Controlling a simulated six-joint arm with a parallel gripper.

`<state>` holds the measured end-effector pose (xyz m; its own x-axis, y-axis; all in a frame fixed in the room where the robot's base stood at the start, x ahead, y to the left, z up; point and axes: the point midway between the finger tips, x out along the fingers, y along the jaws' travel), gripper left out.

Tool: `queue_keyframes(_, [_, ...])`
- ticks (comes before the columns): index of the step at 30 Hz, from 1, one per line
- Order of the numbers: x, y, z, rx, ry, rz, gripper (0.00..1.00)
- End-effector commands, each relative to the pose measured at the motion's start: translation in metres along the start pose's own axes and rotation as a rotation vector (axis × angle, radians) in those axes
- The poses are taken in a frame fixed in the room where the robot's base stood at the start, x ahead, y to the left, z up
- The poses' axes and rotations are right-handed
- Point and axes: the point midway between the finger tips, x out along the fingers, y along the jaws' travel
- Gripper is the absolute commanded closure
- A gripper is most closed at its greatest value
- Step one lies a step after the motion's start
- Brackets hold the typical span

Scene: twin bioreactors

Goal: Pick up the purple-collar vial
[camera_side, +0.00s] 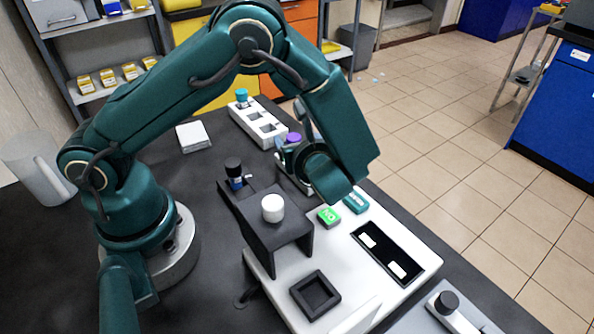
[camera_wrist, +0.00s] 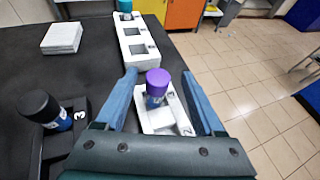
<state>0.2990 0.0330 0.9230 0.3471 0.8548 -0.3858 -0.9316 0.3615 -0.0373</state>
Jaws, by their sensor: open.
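The purple-collar vial (camera_wrist: 158,85) stands upright in a small white holder (camera_wrist: 180,122) marked 2 in the wrist view. Its purple cap (camera_side: 293,138) shows in the side view, with its body largely hidden by my gripper. My gripper (camera_wrist: 159,76) is open. Its two blue fingers are on either side of the vial, with visible gaps between finger and vial. I cannot tell how far the fingers reach down along the vial.
A white rack (camera_side: 262,125) with empty square slots and a cyan-capped vial (camera_side: 241,96) stands behind. A white-capped item (camera_side: 272,208) tops a black stand (camera_side: 285,235). A white block (camera_side: 193,136) lies left.

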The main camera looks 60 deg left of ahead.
Motion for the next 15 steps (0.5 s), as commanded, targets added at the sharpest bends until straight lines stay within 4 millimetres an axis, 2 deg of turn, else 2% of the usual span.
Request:
queue_keyframes(5, [0.002, 0.003, -0.011, 0.047, -0.006, -0.005, 0.30])
queue_keyframes(15, [0.041, 0.003, -0.011, 0.044, -0.004, -0.005, 0.30])
